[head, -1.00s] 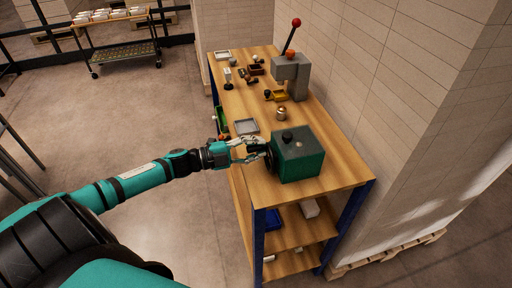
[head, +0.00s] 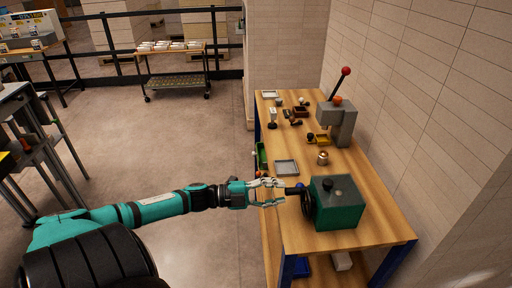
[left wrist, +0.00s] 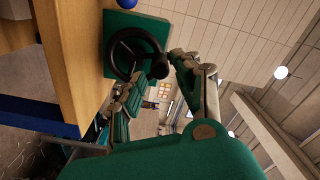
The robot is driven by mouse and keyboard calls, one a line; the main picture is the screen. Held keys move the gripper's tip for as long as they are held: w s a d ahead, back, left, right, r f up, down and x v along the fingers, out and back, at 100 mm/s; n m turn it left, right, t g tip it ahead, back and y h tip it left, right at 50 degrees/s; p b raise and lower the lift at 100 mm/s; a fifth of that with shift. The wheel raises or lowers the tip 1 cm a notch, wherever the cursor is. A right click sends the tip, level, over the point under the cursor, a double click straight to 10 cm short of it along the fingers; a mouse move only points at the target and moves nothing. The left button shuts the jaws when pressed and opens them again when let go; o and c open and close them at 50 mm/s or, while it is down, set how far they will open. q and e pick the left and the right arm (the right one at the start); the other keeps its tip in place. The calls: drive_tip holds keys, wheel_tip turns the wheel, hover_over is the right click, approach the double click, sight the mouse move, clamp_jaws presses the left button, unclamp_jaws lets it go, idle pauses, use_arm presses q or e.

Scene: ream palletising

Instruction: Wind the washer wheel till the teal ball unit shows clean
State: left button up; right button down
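The washer is a green box (head: 336,205) with a dark knob on top, standing near the bench's front end. Its black wheel (head: 307,203) is on the left side and also shows in the left wrist view (left wrist: 118,57). A dark handle (left wrist: 159,67) juts from the wheel toward my left gripper (head: 281,193). The gripper's fingers are spread, with the handle's end near the gap between the tips; I cannot tell whether they touch it. A blue ball (head: 300,186) shows beside the wheel, partly hidden. No teal ball is clear to see. My right gripper is out of view.
The wooden bench (head: 376,208) also holds a grey tray (head: 286,168), a brass-coloured piece (head: 322,158), a grey press (head: 338,120) with a red-knobbed lever, and small parts farther back. A brick-patterned wall stands close on the right. Open floor lies left.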

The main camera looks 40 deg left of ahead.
use_arm(q)
drive_tip(key=v, duration=0.6)
drive_tip(key=shift+s+a, duration=0.25)
drive_tip(key=shift+s, duration=0.05)
drive_tip(key=s+a+f+n+y, duration=0.1)
drive_tip(key=a+f+n+y, duration=0.3)
drive_tip(key=f, duration=0.5)
drive_tip(key=s+a+f+n+y, duration=0.2)
drive_tip(key=a+f+n+y, duration=0.25)
drive_tip(key=f, duration=0.55)
drive_tip(key=s+d+f+n+g+y, duration=0.1)
drive_tip(key=s+f+n+g+y, duration=0.2)
drive_tip(key=f, duration=0.5)
drive_tip(key=s+d+f+n+y, duration=0.1)
drive_tip(key=s+f+n, duration=0.1)
drive_tip(key=s+f, duration=0.5)
drive_tip(key=s+d+f+n+g+b, duration=0.1)
drive_tip(key=s+d+f+n+g, duration=0.3)
drive_tip(key=s+d+f, duration=1.7)
drive_tip(key=s+d+g+h, duration=0.1)
drive_tip(key=d+g, duration=0.1)
drive_tip(key=g, duration=0.3)
drive_tip(key=shift+g, duration=0.4)
drive_tip(key=shift+w, duration=0.1)
